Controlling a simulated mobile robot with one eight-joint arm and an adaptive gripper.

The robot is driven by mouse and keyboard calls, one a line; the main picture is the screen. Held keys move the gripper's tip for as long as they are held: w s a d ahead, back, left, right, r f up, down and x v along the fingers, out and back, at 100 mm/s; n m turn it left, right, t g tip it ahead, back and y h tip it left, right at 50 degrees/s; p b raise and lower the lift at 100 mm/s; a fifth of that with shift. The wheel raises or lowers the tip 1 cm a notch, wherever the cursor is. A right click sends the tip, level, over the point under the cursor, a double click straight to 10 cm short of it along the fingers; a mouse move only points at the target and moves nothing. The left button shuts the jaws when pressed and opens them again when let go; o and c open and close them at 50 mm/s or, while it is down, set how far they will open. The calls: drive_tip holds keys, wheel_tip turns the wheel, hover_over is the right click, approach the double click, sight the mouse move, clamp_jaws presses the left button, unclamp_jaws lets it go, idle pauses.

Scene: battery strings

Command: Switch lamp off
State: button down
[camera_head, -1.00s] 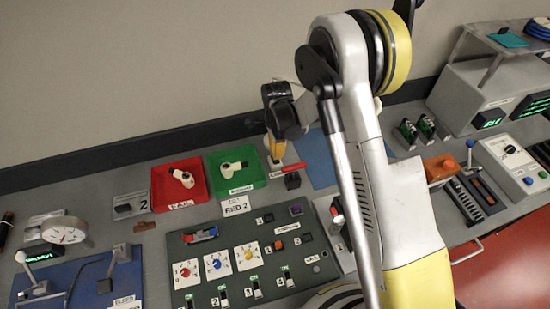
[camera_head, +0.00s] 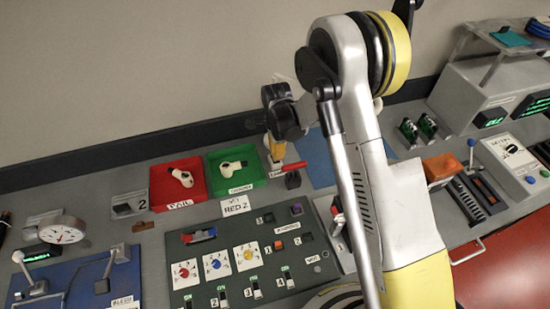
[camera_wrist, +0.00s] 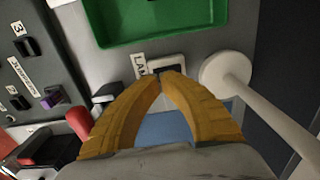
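My gripper (camera_wrist: 161,75) has its two yellow fingers brought together at the tips, with nothing visible held between them. In the wrist view the tips lie over or against a small switch plate (camera_wrist: 178,66) with a dark middle, beside a partly hidden label (camera_wrist: 139,66) starting "LAM". The fingers hide part of the switch, so its position and any contact cannot be told. A round white base with a pole (camera_wrist: 226,74), possibly the lamp's, stands just right of the switch. In the head view my gripper (camera_head: 277,152) points down beside the green tray.
A green tray (camera_head: 258,178) and a red tray (camera_head: 165,196) hold white parts. A panel with dials and switches (camera_head: 215,247) lies in front. A red-handled part (camera_wrist: 80,123) is close left of my fingers. A blue mat (camera_head: 318,160) lies to the right.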

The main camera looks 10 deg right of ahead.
drive_tip(key=shift+f+b, duration=1.1)
drive_tip(key=shift+f, duration=0.2)
idle(0.4)
drive_tip(key=shift+r, duration=0.1)
drive_tip(key=shift+r+p, duration=1.5)
drive_tip(key=shift+r, duration=2)
